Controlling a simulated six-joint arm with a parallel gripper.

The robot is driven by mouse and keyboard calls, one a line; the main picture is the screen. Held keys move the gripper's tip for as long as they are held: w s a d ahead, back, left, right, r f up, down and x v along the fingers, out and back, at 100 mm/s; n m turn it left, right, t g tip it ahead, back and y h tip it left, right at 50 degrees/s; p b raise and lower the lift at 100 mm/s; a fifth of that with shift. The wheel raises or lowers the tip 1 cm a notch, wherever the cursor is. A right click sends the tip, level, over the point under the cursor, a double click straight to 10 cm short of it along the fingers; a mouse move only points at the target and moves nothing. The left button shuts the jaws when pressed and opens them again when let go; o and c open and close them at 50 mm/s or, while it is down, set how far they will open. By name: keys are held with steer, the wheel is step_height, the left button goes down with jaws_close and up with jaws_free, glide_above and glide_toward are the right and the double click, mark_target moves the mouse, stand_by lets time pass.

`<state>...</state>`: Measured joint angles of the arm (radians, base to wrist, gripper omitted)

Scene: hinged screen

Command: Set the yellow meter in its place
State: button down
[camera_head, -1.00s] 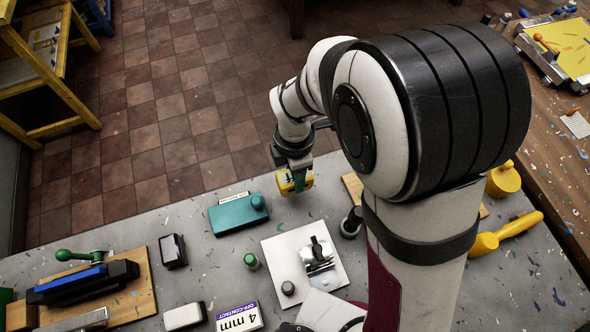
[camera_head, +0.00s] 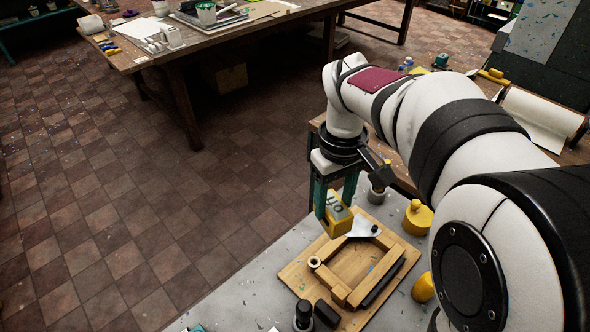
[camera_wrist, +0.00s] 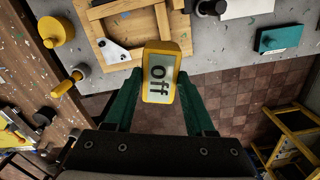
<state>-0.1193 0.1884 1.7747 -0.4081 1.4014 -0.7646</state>
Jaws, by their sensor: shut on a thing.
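The yellow meter (camera_head: 337,219) is a small block with a pale face reading "OFF". It is held in the air between the teal fingers of my gripper (camera_head: 335,193), near the far edge of the bench by the wooden board. In the wrist view the meter (camera_wrist: 160,75) sits between both fingertips (camera_wrist: 160,82), its "off" face towards the camera. A pale triangular plate (camera_head: 363,228) with a dark knob is on the board. I cannot tell which spot is the meter's place.
The teal box (camera_wrist: 279,39) is on the bench in the wrist view. Tiled floor is left of the bench.

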steer(key=w+d+f+n, duration=0.1)
steer(key=d+f+n, duration=0.3)
steer(key=n, duration=0.6)
steer(key=w+d+f+n, duration=0.1)
steer(key=d+f+n, duration=0.3)
steer(key=f+n, duration=0.5)
steer(key=shift+f+n, duration=0.25)
steer(key=shift+n, duration=0.95)
steer(key=shift+f, duration=2.3)
steer(key=shift+f, duration=0.35)
steer(key=shift+f, duration=0.3)
steer(key=shift+c, duration=0.9)
jaws_free()
